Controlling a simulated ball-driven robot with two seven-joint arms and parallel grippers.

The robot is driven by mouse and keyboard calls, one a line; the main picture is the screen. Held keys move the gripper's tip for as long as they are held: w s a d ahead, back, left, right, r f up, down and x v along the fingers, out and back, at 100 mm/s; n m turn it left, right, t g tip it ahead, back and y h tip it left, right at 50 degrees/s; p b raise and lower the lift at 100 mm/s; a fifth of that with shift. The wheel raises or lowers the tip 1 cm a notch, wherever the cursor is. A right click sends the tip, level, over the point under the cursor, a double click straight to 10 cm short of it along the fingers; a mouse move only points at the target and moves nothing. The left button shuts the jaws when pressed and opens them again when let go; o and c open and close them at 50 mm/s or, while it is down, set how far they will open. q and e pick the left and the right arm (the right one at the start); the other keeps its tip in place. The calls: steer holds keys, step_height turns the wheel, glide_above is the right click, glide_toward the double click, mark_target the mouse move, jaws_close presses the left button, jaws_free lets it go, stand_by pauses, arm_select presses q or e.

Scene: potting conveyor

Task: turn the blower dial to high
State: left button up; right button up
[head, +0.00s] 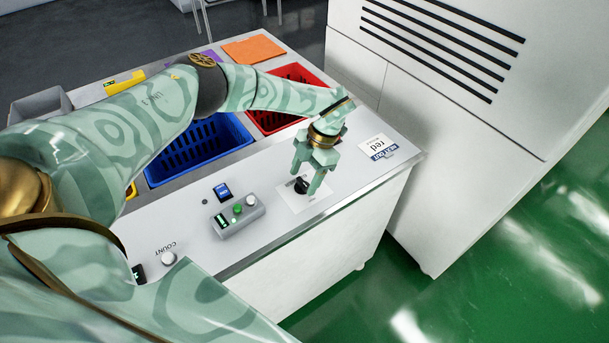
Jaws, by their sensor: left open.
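The blower dial (301,187) is a small black knob on a white label plate (312,200) on the grey worktop, near its front edge. My left gripper (306,184) points down at the dial. Its fingers are open, one on the left and one on the right of the knob as seen here. I cannot tell whether they touch it. The gripper partly covers the plate's lettering, so the dial's setting cannot be read. My right gripper does not show.
A white knob (168,258) marked COUNT is further left. Blue (205,150) and red (262,121) baskets lie behind. A tall white cabinet (450,110) stands at the right.

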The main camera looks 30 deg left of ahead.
arm_select(q)
steer(key=v, duration=1.5)
steer(key=shift+w+r+p, duration=0.25)
steer(key=shift+r+p, duration=0.05)
steer(key=shift+r, duration=0.05)
steer(key=shift+f, duration=0.1)
